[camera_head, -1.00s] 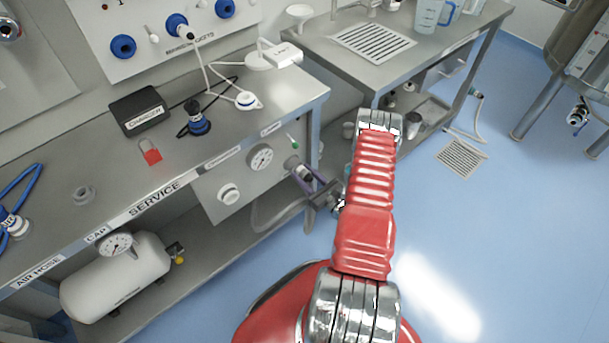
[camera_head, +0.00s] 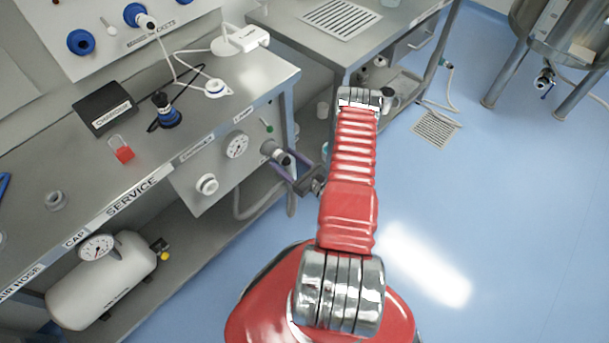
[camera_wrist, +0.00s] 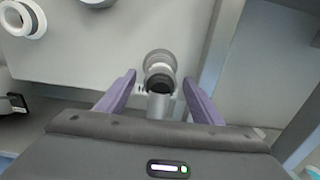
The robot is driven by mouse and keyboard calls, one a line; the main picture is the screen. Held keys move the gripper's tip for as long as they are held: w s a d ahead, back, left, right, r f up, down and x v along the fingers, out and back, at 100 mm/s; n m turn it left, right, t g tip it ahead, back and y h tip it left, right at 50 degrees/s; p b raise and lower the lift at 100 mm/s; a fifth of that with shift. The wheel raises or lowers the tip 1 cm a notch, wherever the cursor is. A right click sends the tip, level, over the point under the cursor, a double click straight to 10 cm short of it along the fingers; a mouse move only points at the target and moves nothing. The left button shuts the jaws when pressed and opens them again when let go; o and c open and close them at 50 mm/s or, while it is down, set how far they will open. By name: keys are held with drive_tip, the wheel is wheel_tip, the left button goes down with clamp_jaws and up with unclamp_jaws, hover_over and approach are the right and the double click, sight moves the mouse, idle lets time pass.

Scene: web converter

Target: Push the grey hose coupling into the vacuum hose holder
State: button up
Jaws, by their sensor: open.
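The grey hose coupling (camera_wrist: 159,66) sticks out from the grey service panel, with a dark ring at its near end. In the head view the coupling (camera_head: 270,148) is at the panel's right side, below a small label. The holder behind it is mostly hidden, so I cannot tell how deep the coupling sits. My gripper (camera_wrist: 158,82) is open, its two purple fingers either side of the coupling with visible gaps. In the head view my gripper (camera_head: 290,165) is at the panel's right end, partly hidden by my red arm.
A grey hose (camera_head: 262,207) hangs below. The bench (camera_head: 130,180) edge is above the panel.

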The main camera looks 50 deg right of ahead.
drive_tip(key=s, duration=1.1)
drive_tip(key=shift+s, duration=0.35)
drive_tip(key=shift+d, duration=0.1)
idle(0.4)
